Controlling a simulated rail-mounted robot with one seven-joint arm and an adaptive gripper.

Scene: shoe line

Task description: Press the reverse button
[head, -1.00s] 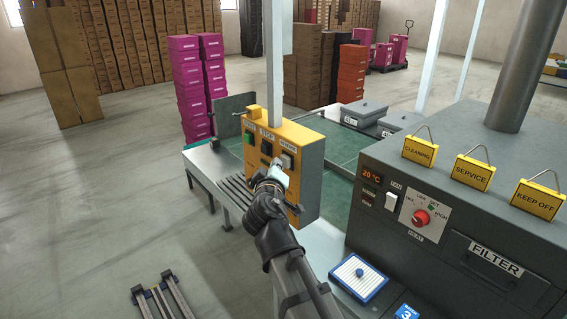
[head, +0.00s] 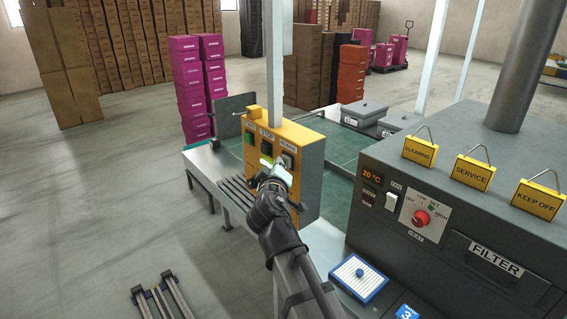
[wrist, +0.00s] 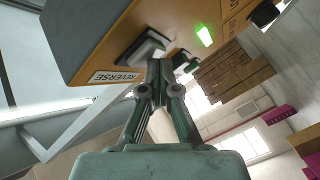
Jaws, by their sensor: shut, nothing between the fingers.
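The yellow control box (head: 307,169) hangs on a post and carries a row of buttons. The grey-white reverse button (head: 288,160) is the right one on its front face. In the wrist view the reverse button (wrist: 143,52) sits beside the "REVERSE" label (wrist: 116,77). My gripper (head: 277,172) is shut and empty, just in front of the box and below that button. In the wrist view my gripper's closed tips (wrist: 160,65) are close to the button's edge; I cannot tell whether they touch it.
A lit green lamp (wrist: 204,35) is on the box face. A dark stop button (head: 266,149) and a green button (head: 249,138) lie to the left. The grey machine (head: 455,210) with yellow signs stands at right. Open floor (head: 120,190) lies left.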

